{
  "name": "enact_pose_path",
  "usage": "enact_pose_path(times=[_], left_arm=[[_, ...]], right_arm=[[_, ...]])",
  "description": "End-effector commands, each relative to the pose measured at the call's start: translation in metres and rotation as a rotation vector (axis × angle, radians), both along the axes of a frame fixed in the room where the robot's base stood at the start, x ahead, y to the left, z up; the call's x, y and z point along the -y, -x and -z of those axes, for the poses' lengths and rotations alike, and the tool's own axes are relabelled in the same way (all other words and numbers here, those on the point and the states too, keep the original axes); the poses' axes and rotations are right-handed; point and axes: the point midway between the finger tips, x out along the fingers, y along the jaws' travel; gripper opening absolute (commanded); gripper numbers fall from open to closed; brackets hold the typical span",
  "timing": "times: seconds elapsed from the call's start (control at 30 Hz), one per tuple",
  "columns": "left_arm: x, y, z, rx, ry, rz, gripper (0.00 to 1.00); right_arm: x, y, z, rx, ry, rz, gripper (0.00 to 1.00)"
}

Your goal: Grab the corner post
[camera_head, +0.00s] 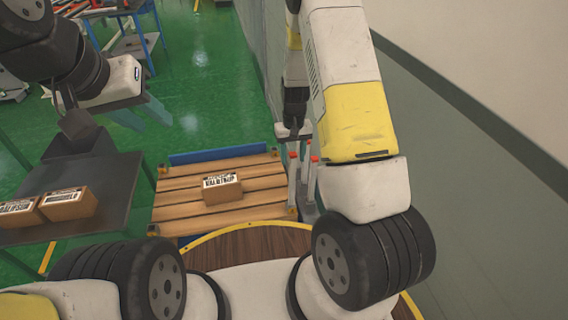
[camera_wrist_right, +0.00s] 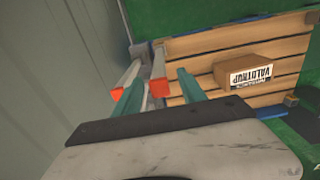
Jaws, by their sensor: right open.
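Several grey metal corner posts with orange-red tips stand together by the right side of the wooden pallet (camera_head: 175,198). Two of them, a left post (camera_head: 293,168) and a right post (camera_head: 313,178), show clearly in the head view. In the right wrist view, one orange-tipped post (camera_wrist_right: 159,87) lies between the teal fingers of my right gripper (camera_wrist_right: 161,82). Another post (camera_wrist_right: 117,93) is to the left. My right gripper (camera_head: 294,133) is open just above the posts; contact cannot be told. My left gripper (camera_head: 154,125) looks open and empty, over the dark table's edge.
A cardboard box (camera_head: 222,187) lies on the pallet, which has a blue edge (camera_head: 218,155). A dark table (camera_head: 110,195) with two boxes (camera_head: 68,203) stands at left. A grey wall (camera_head: 450,190) is close on the right. Green floor (camera_head: 205,90) is clear beyond the pallet.

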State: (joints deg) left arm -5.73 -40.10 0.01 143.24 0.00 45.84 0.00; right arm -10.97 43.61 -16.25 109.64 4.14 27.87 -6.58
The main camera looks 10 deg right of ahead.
Motion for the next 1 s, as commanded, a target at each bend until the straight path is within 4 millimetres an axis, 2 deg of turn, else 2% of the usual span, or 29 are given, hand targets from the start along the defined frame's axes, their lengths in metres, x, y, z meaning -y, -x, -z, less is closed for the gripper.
enact_pose_path(times=[0.13, 0.37, 0.43, 0.63, 1.0], left_arm=[[0.000, 0.000, 0.000, 0.000, 0.000, 0.000, 0.36], [0.000, 0.000, 0.000, 0.000, 0.000, 0.000, 0.36], [0.000, 0.000, 0.000, 0.000, 0.000, 0.000, 0.36], [0.000, 0.000, 0.000, 0.000, 0.000, 0.000, 0.36], [0.000, 0.000, 0.000, 0.000, 0.000, 0.000, 0.36]], right_arm=[[0.001, 0.000, 0.016, -0.001, 0.000, 0.001, 0.48], [0.000, 0.000, 0.018, 0.001, 0.000, 0.000, 0.48], [0.000, 0.000, 0.018, 0.001, 0.000, 0.000, 0.40], [0.000, 0.000, 0.018, 0.001, 0.000, 0.000, 0.01], [0.000, 0.000, 0.018, 0.001, 0.000, 0.000, 0.00]])
